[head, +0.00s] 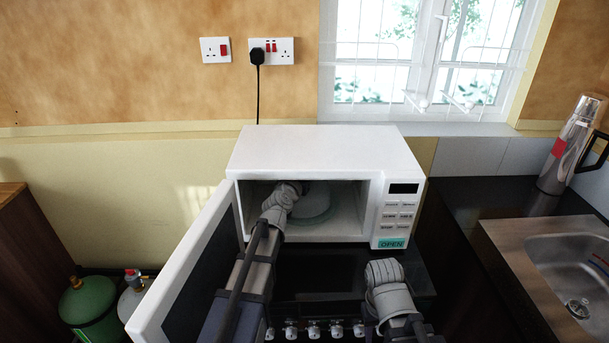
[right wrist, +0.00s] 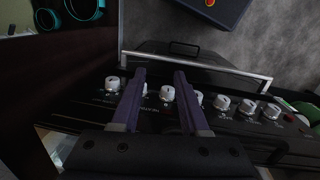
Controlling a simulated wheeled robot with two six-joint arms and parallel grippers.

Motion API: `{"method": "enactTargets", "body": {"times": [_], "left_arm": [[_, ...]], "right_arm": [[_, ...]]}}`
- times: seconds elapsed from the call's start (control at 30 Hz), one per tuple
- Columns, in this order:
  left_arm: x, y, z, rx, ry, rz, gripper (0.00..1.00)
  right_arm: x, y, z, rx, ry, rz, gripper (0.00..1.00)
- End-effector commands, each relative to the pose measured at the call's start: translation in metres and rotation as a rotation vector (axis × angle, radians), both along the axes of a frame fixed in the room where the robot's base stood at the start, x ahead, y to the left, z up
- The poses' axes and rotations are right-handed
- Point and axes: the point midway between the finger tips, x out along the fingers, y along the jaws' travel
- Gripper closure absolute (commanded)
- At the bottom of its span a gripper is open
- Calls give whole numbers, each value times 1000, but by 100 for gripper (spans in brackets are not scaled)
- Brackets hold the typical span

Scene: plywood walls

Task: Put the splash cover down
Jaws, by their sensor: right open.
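A pale, translucent splash cover (head: 316,200) is inside the white microwave (head: 310,150), low in its cavity. A round glass plate edge seems to show beneath it; I cannot tell how they touch. My left arm reaches past the open door into the cavity. My left gripper (head: 304,186) is at the cover's upper left; its fingertips are mostly hidden, so I cannot tell whether it grips the cover. My right gripper is outside, in front of the microwave's right part. In the right wrist view, its two fingers (right wrist: 160,74) are apart with nothing between them.
The microwave door (head: 190,270) stands wide open to the left. Below is a black stove with several white knobs (right wrist: 223,104) and a metal handle bar (right wrist: 190,64). A steel flask (head: 570,145) and a sink (head: 575,275) are at right. A green gas cylinder (head: 88,308) stands at lower left.

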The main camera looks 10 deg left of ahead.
Motion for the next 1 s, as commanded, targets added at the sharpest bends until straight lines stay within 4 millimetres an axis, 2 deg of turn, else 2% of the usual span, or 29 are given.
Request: {"method": "enactTargets", "body": {"times": [0.03, 0.47, 0.5, 0.73, 1.0], "left_arm": [[-3, 2, -14, 0, 0, 0, 100], [-4, 2, -16, 1, 0, -1, 100], [-4, 2, -15, 1, 1, -1, 62], [-4, 2, -14, 1, 1, -1, 37], [-4, 2, -13, 1, 1, -1, 37]], "right_arm": [[0, 0, -14, 0, 0, 0, 56], [0, 0, -16, 0, 0, 0, 56], [0, 0, -14, 0, 0, 0, 56], [0, 0, -14, 0, 0, 0, 56], [0, 0, -12, 0, 0, 0, 56]]}}
